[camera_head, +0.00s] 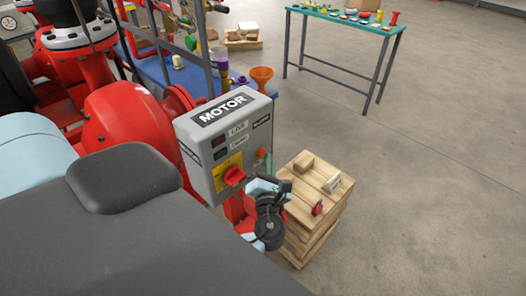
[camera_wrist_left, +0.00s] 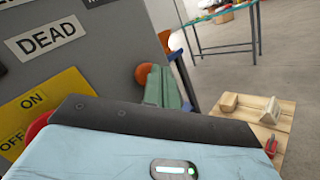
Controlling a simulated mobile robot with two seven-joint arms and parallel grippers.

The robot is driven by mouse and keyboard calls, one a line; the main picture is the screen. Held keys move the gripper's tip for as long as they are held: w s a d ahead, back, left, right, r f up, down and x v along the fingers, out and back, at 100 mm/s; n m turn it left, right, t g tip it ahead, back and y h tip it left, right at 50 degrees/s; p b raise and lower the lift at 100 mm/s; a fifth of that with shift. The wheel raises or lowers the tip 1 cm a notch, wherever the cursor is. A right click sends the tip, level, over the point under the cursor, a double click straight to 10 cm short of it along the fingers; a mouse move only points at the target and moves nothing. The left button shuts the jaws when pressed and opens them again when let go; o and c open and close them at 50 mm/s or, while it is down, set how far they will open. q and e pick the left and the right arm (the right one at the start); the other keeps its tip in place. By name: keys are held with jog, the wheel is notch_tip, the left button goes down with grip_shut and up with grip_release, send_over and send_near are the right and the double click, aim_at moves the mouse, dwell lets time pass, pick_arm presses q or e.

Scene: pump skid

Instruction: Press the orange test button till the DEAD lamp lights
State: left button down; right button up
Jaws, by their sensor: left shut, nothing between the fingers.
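The grey MOTOR box (camera_head: 202,150) has a LIVE label (camera_head: 238,129) and a DEAD label (camera_head: 239,143). The dark red lamp (camera_head: 219,140) and dark green lamp (camera_head: 221,154) beside them look unlit. The orange test button (camera_head: 262,153) is on the box's right side; it also shows in the wrist view (camera_wrist_left: 143,75). My left gripper (camera_head: 264,163) is at that side, its green fingers (camera_wrist_left: 166,88) shut and empty, close to the button and overlapping its right edge in the wrist view. I cannot tell whether they touch. My right gripper is not in view.
A red rotary switch (camera_head: 234,176) on a yellow ON/OFF plate sits low on the box front. A wooden stack (camera_head: 310,215) with blocks and a red padlock (camera_head: 317,208) stands right of my gripper. Red pump parts (camera_head: 125,115) lie left. Floor at right is clear.

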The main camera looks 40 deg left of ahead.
pick_arm(q)
jog(key=shift+a+r, duration=0.2)
jog(key=shift+r, duration=0.05)
jog(key=shift+s+d+f, duration=0.15)
jog(key=shift+d, duration=1.15)
jog(key=shift+s+d+f, duration=0.1)
jog(key=shift+d, duration=1.2)
jog(key=s+d+f+n+g+h, duration=0.2)
jog(key=s+f+n+h, duration=0.2)
jog(key=s+f+n, duration=0.4)
jog(key=s+d+f+n+g+h, duration=0.15)
jog(key=s+f+n+h, duration=0.35)
jog(key=f, duration=0.6)
jog(key=s+d+f+n+g+h, duration=0.1)
jog(key=s+d+n+h, duration=0.1)
jog(key=s+n, duration=0.5)
jog(key=s+d+f+n+g+h, duration=0.1)
jog(key=s+d+f+n+h, duration=0.1)
jog(key=s+n, duration=0.6)
jog(key=shift+s+d+f+n+g+h+p, duration=0.15)
jog(key=shift+s+d+n+g+h+p, duration=0.4)
jog(key=shift+n, duration=2.15)
jog(key=shift+w+h, duration=0.25)
jog(key=shift+w, duration=0.1)
